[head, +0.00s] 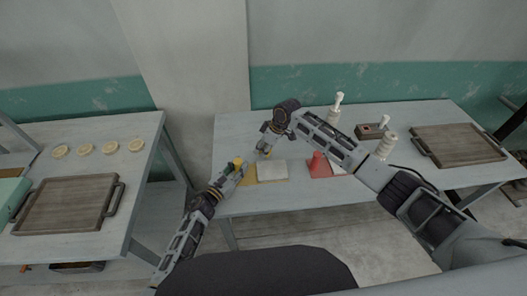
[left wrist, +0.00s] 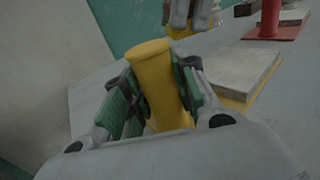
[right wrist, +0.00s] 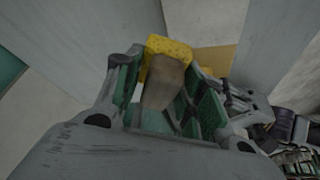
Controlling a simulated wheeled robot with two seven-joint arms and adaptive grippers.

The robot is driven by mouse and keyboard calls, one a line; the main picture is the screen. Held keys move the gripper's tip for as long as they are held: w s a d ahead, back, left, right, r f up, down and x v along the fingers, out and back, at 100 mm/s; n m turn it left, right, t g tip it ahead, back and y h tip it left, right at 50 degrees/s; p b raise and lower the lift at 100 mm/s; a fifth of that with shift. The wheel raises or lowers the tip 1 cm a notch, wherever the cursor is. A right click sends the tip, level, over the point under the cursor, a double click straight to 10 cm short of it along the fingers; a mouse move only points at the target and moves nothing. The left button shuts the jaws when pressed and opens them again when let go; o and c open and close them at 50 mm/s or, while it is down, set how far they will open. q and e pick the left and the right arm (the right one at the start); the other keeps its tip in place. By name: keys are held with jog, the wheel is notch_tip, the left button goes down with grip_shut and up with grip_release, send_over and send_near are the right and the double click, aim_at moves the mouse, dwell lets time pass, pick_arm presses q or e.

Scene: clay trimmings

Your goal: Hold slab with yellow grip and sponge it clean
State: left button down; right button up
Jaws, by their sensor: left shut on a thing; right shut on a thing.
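The pale slab (head: 272,171) lies on a yellow base (head: 246,181) near the centre table's front edge; it also shows in the left wrist view (left wrist: 240,72). Its upright yellow grip (left wrist: 155,78) stands at the left end. My left gripper (head: 236,170) is shut around this grip. My right gripper (head: 267,144) is shut on the brownish handle (right wrist: 162,85) of the yellow sponge (right wrist: 169,47). The sponge is at the slab's far side; I cannot tell whether it touches the slab. The slab is partly cut off in the right wrist view.
A red grip (head: 318,162) and red base with another slab stand to the right, partly behind my right arm. Pale bottle-like objects (head: 337,105) and a brown box (head: 370,131) stand farther back. Wooden trays lie at far right (head: 458,145) and on the left table (head: 68,203).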

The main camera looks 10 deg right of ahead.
jog(key=shift+r, duration=1.25)
pick_arm(q)
jog(key=c, duration=1.1)
grip_release()
jog(key=shift+o, duration=0.2)
jog(key=shift+s+a, duration=0.1)
jog(key=shift+v, duration=5.55)
jog(key=shift+s+a, duration=0.2)
jog(key=shift+s, duration=0.05)
jog(key=shift+w, duration=0.1)
